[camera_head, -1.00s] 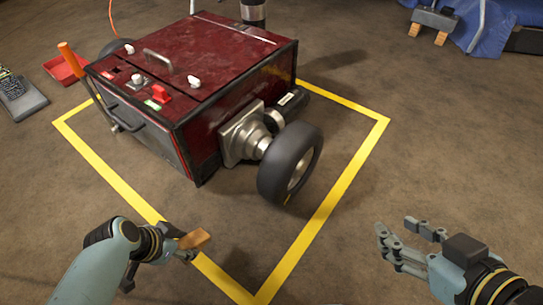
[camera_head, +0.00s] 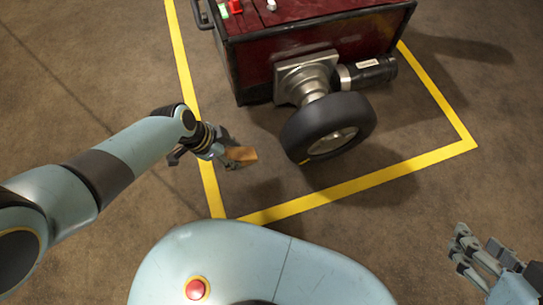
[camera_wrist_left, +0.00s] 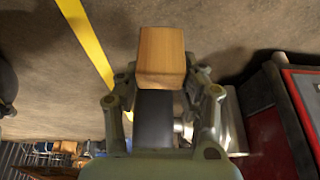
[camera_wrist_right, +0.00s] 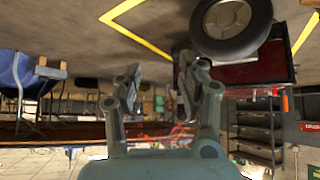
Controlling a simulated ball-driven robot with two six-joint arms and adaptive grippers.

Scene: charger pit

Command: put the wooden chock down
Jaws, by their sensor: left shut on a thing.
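The wooden chock (camera_head: 241,155) is a small light-brown block held in my left gripper (camera_head: 226,154), near the left yellow line and left of the wheel. In the left wrist view the chock (camera_wrist_left: 161,57) sits between the two fingers of my left gripper (camera_wrist_left: 161,88), which are shut on it. The floor shows beyond it; I cannot tell how high above the floor it is. My right gripper (camera_head: 482,252) is at the lower right, away from the chock. In the right wrist view my right gripper (camera_wrist_right: 160,85) has its fingers apart with nothing between them.
Floor between wheel and tape is clear. My own rounded body fills the bottom middle.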

